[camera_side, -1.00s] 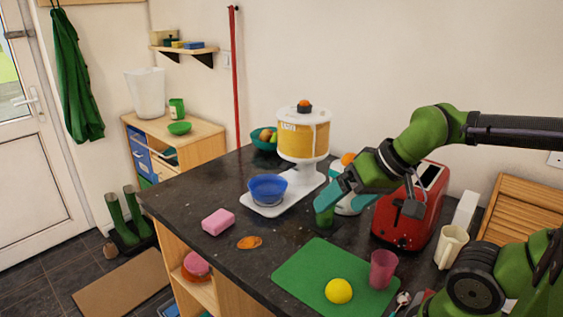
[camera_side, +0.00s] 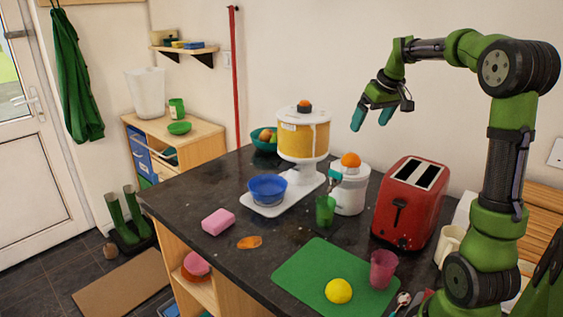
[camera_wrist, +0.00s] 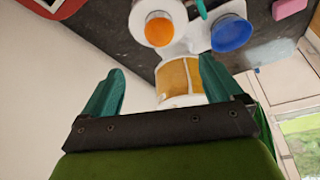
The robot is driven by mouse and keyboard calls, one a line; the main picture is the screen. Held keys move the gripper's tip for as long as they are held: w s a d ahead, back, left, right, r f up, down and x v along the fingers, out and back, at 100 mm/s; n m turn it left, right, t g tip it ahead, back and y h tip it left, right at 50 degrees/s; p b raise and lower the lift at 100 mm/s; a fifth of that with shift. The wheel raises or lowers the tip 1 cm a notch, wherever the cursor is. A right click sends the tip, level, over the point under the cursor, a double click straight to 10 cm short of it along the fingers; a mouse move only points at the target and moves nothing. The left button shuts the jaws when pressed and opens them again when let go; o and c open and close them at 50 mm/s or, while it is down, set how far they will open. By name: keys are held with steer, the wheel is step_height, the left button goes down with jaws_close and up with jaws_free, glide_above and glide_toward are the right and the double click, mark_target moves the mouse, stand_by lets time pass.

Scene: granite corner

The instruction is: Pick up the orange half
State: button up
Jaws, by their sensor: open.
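The orange half (camera_side: 351,160) sits on top of the white juicer (camera_side: 350,194), towards the back of the dark counter. It shows as an orange disc in the wrist view (camera_wrist: 159,31), on the juicer's round white top (camera_wrist: 144,12). My gripper (camera_side: 371,122) is open and empty, high above the counter and a little to the right of the orange half. Its fingers point down in the side view. In the wrist view the gripper (camera_wrist: 160,75) has its teal fingers wide apart, and the orange half lies beyond them.
A red toaster (camera_side: 411,203) stands right of the juicer. A green cup (camera_side: 325,210) stands in front of it. A white-lidded yellow container (camera_side: 303,140) and a blue bowl (camera_side: 267,189) are to the left. A green board (camera_side: 305,268) with a lemon (camera_side: 338,291) lies in front.

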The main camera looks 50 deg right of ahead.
glide_above(353, 154)
steer(key=s+a, duration=0.1)
steer(key=s, duration=0.1)
steer(key=f, duration=0.7)
steer(key=shift+s+f, duration=0.2)
steer(key=shift+f, duration=0.05)
steer(key=shift+w+x, duration=0.1)
steer(key=shift+x, duration=1.35)
steer(key=shift+w+x, duration=0.15)
steer(key=shift+x, duration=1.25)
steer(key=shift+d+r, duration=0.15)
steer(key=c, duration=1.1)
steer(key=shift+r, duration=0.1)
steer(key=shift+c, duration=0.2)
